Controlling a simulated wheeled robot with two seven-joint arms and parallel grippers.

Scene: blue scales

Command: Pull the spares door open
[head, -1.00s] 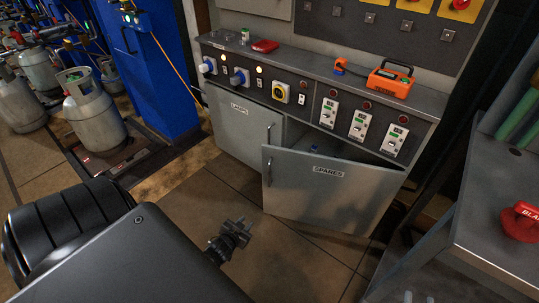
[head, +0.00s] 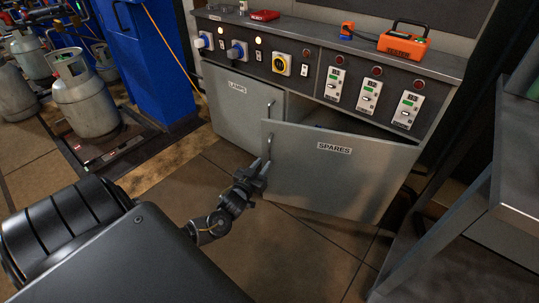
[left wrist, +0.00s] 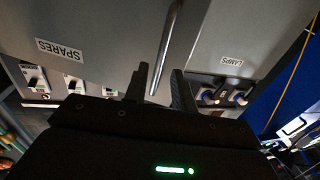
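The grey spares door (head: 340,180) stands partly open, its left edge swung out from the cabinet, with a dark gap along its top. Its upright bar handle (head: 268,152) is near the left edge. My left gripper (head: 260,168) is open just in front of the handle's lower part. In the left wrist view the handle (left wrist: 167,48) shows between the two fingertips of the left gripper (left wrist: 161,82), with gaps at both sides; whether it is fully between them in depth I cannot tell. My right gripper is not in view.
The lamps door (head: 238,105) is shut, left of the spares door. Switches and sockets line the panel above. An orange tester (head: 403,45) sits on top. A grey metal stand (head: 465,215) is at the right. Gas cylinders (head: 85,95) stand left. Floor before the door is clear.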

